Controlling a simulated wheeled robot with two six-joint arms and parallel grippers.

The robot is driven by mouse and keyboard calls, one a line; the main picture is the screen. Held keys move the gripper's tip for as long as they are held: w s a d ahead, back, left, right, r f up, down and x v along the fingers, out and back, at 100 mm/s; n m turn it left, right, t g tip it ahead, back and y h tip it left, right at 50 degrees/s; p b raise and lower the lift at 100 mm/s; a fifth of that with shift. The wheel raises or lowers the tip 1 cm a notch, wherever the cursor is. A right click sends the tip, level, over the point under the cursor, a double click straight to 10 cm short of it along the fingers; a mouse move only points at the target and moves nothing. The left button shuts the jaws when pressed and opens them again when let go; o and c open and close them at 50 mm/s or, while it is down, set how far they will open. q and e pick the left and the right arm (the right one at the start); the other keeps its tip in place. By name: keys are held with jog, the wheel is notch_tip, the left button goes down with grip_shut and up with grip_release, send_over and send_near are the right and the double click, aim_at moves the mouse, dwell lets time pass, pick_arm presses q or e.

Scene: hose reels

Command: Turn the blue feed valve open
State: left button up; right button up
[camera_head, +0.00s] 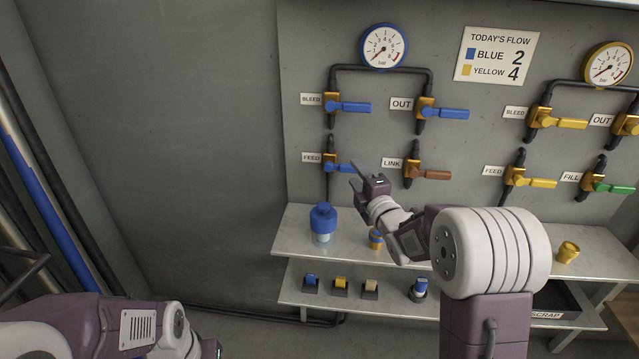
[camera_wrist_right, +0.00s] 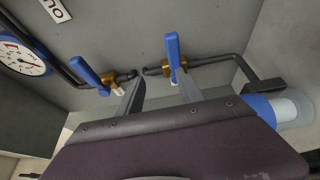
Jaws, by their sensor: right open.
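The blue feed valve (camera_head: 340,167) is on the wall panel at the left, beside the FEED label (camera_head: 311,158). Its blue lever points right, across the vertical pipe. My right gripper (camera_head: 354,177) is open and empty, its fingers close to the lever's free end. In the right wrist view the feed lever (camera_wrist_right: 172,52) shows near the tip of the right-hand finger, and the open fingers (camera_wrist_right: 160,78) stand apart. I cannot tell whether a finger touches it. My left arm shows at the lower left, but its fingers are out of view.
The blue bleed lever (camera_head: 349,107) is above, the blue OUT lever (camera_head: 444,113) above right, and the brown LINK lever (camera_head: 428,174) to the right. A blue-capped bottle (camera_head: 322,224) stands on the shelf (camera_head: 292,240) below. A blue gauge (camera_head: 383,46) hangs above.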

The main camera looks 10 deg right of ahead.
aim_at(354, 171)
jog(key=shift+h, duration=0.4)
jog(key=w+f, duration=0.1)
jog(key=w, duration=0.1)
jog(key=w+f, duration=0.1)
jog(key=w, duration=0.2)
jog(key=w+d+f+b, duration=0.1)
jog(key=w, duration=0.2)
jog(key=shift+w, duration=0.25)
grip_shut()
dwell(1.0)
